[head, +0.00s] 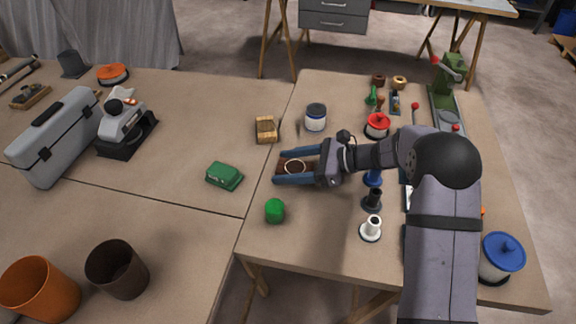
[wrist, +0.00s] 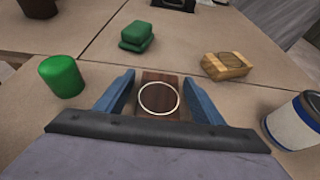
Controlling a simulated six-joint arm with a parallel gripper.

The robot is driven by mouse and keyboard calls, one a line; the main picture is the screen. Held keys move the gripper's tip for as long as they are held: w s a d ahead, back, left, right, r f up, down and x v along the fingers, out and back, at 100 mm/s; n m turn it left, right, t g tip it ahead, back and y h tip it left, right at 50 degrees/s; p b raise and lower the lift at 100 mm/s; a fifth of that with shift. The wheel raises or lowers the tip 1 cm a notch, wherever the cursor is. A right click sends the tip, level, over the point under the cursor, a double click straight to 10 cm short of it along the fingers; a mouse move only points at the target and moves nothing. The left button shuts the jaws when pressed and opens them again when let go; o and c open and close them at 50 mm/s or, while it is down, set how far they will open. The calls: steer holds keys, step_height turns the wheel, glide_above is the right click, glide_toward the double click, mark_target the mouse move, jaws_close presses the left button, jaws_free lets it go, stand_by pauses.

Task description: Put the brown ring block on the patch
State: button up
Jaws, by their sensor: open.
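The brown ring block (head: 284,168) is dark brown with a pale ring on its top. It lies on the right-hand table between the blue fingers of my gripper (head: 279,167). In the wrist view the block (wrist: 148,78) shows between the two open fingertips of my gripper (wrist: 160,77), with a gap visible on each side. Its near end is hidden by the gripper's body. I cannot make out a patch for certain in either view.
A green block (head: 224,176), a light wooden block (head: 265,130), a green cylinder (head: 274,211) and a blue-white jar (head: 316,117) stand around my gripper. A grey toolbox (head: 52,140) and two cups are farther left.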

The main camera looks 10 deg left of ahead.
steer(key=v, duration=1.2)
steer(key=shift+s+r, duration=0.15)
steer(key=shift+s, duration=0.15)
steer(key=s+d+r+n+h+p, duration=0.3)
steer(key=s+d+n+h+p, duration=0.3)
steer(key=s, duration=0.5)
steer(key=s+d+r+n+h+p, duration=0.4)
steer(key=s+d+n+h+p, duration=0.3)
steer(key=s+d+n+p, duration=0.2)
steer(key=s+d+n, duration=0.2)
steer(key=s+n, duration=0.1)
steer(key=shift+s+r+p, duration=0.2)
steer(key=shift+r+p, duration=0.1)
steer(key=shift+p, duration=0.1)
